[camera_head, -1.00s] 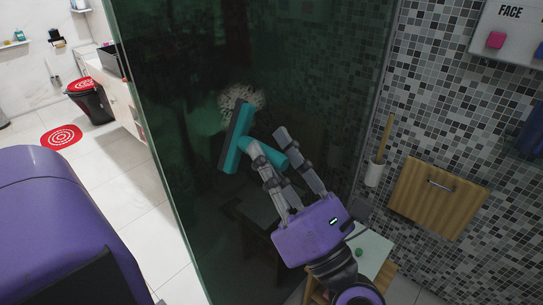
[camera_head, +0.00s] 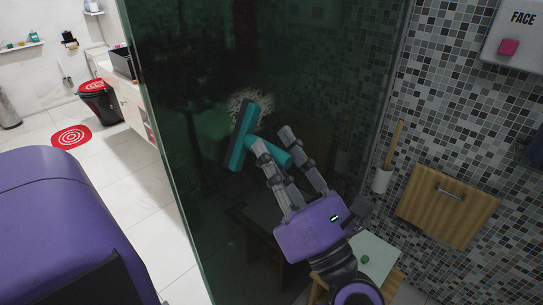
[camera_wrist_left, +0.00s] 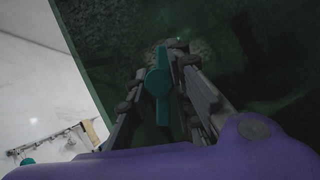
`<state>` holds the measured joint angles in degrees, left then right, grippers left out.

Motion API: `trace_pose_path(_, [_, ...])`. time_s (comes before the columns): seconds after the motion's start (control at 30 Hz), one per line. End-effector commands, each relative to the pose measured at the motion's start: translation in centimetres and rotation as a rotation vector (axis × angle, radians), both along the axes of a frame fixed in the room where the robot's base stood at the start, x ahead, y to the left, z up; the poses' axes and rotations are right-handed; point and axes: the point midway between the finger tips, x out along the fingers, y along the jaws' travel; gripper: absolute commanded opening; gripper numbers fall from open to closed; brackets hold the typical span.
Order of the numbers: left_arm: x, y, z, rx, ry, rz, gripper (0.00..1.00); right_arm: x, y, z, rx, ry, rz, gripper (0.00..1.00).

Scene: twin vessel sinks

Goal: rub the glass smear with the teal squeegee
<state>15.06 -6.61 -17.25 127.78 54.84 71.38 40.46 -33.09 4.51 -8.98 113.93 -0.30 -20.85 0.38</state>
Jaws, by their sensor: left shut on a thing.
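The teal squeegee (camera_head: 247,138) is in my left gripper (camera_head: 276,146), whose fingers are closed around its handle. Its long head is tilted, upper end leaning right, in front of the dark green glass panel (camera_head: 300,60). The glass smear (camera_head: 240,99) is a pale speckled patch on that panel. The upper end of the squeegee head overlaps the lower part of the smear; I cannot tell whether it touches the glass. The left wrist view shows the squeegee (camera_wrist_left: 159,85) between the fingers, with a pale patch beyond it. My right gripper is not in view.
A toilet brush in a white holder (camera_head: 382,180) and a wooden cabinet (camera_head: 445,205) are on the mosaic wall at right. A small table (camera_head: 375,250) with a green item stands below. A red round mat (camera_head: 71,136) lies on the open white floor at left.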

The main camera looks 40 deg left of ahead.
Motion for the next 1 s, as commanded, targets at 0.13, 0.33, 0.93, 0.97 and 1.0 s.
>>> trace_pose_path(0.13, [1.4,-0.2,-0.1,-0.001,0.0,0.0,0.0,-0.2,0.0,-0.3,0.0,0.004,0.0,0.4])
trace_pose_path(0.33, [2.8,-0.4,-0.1,0.0,0.001,0.0,0.0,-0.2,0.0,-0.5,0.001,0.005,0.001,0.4])
trace_pose_path(0.93, [6.5,-0.5,-0.1,0.0,0.001,0.001,0.0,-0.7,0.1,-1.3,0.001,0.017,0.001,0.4])
trace_pose_path(0.97, [6.5,-0.5,0.0,0.0,0.001,0.001,0.0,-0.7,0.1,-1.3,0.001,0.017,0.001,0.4])
trace_pose_path(1.0, [6.6,-0.5,0.0,0.0,0.001,0.001,0.0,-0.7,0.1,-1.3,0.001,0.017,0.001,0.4])
